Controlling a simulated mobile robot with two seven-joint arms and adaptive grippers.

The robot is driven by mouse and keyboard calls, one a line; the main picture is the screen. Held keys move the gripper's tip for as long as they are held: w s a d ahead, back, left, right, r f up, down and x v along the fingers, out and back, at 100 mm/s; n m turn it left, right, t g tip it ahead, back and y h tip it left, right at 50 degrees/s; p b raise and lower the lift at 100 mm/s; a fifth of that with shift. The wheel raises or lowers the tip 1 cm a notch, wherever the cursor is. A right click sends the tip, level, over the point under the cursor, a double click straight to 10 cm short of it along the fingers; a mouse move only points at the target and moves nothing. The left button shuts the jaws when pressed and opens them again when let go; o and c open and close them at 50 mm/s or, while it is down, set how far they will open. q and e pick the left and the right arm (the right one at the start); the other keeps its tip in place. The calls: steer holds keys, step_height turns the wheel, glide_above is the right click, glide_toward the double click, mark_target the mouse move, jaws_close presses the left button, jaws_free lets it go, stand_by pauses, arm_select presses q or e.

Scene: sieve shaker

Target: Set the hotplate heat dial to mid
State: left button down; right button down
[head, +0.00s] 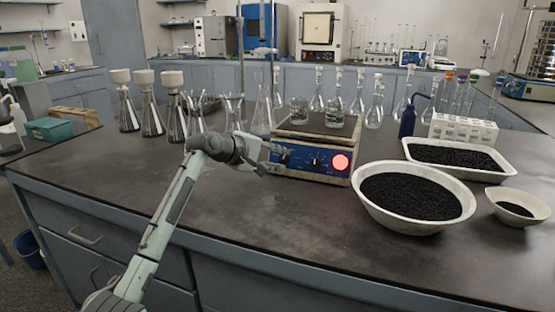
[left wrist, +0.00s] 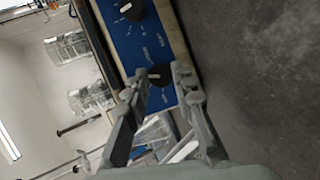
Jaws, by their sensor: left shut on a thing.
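The hotplate (head: 308,140) stands on the dark bench with a blue front panel. The panel carries a black dial (head: 315,163) in the middle and a lit red disc (head: 341,161) at its right. My left gripper (head: 272,157) is at the left end of this panel. In the left wrist view the fingers (left wrist: 161,76) are shut around the panel's other dial (left wrist: 160,74); the middle dial (left wrist: 131,9) shows free at the top. The fingers partly cover the held dial. Scale marks and labels are too small to read. My right gripper is not in view.
Several flasks (head: 152,118) stand at the back left. The bench front is clear.

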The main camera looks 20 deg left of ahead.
arm_select(q)
steer(key=shift+d+r+m, duration=0.1)
steer(key=shift+m, duration=0.3)
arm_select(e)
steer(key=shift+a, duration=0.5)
arm_select(q)
steer(key=c, duration=1.6)
jaws_free()
steer(key=o, duration=0.3)
steer(key=shift+w, duration=0.1)
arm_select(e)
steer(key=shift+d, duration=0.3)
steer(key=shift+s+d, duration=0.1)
